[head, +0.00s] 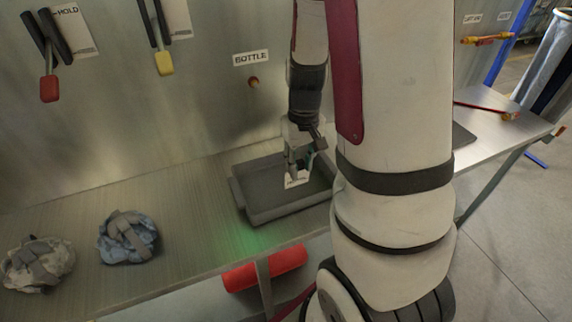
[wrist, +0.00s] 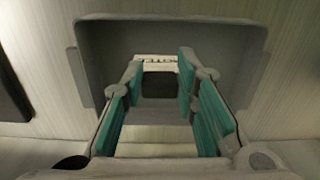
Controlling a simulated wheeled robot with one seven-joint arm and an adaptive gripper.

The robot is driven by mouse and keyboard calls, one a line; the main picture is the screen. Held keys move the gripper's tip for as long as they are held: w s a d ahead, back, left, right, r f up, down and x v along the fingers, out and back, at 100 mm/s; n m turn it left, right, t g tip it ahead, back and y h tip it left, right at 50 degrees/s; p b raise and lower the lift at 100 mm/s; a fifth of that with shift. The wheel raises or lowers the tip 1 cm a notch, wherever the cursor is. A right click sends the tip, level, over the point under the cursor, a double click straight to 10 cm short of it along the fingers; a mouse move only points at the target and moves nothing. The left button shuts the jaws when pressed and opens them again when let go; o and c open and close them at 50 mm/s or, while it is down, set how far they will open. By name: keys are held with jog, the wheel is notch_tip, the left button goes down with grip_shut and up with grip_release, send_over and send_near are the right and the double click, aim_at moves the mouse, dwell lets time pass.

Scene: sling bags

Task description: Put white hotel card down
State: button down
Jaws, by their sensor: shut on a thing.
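The white hotel card (head: 297,179) is between the fingertips of my gripper (head: 297,168), low over the grey tray (head: 262,212). In the wrist view the card (wrist: 157,60) shows as a pale strip with dark lettering, only partly readable. The teal fingers of my gripper (wrist: 159,70) are on either side of it, shut on it. The tray (wrist: 100,50) surrounds the fingertips in that view. I cannot tell whether the card touches the tray floor.
Two bundled cloth bags, one grey (head: 37,264) and one blue (head: 128,237), lie left on the metal bench (head: 185,245). A red roll (head: 265,270) sits below the front edge. Bench between bags and tray is clear.

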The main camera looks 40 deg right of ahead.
jog(key=shift+w+a+f+p, duration=0.1)
jog(key=shift+w+f+p, duration=0.1)
jog(key=shift+w+f, duration=0.95)
jog(key=shift+w+a+f+p, duration=0.1)
jog(key=shift+w+f+p, duration=0.1)
jog(key=shift+w+f, duration=0.9)
jog(key=shift+w+r, duration=0.2)
jog(key=c, duration=1.3)
grip_release()
